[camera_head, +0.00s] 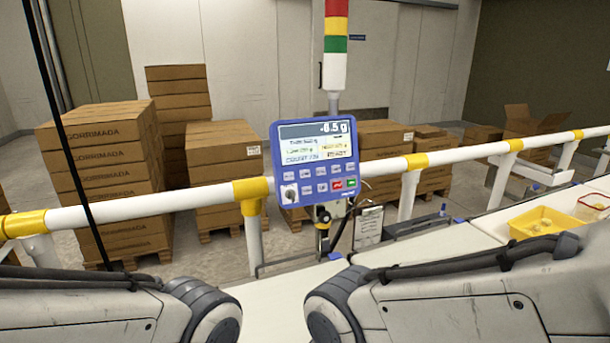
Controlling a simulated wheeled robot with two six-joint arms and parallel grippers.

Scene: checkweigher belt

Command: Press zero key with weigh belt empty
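A blue control panel (316,162) stands in the middle, with a lit screen (317,142) whose top line reads about -6.5 g. Below the screen are rows of small keys (320,179), mostly pale, with one red and one green at the right; their labels are too small to read, so I cannot tell which is the zero key. The white belt surface (290,303) in front of the panel looks bare where it shows between my arms; the rest is hidden. My two arms fill the lower left and lower right. Neither gripper shows.
A white and yellow guard rail (140,207) runs across behind the belt. A yellow tray (543,223) and a clear container (592,207) stand at the right. Stacked cartons (105,170) stand beyond the rail.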

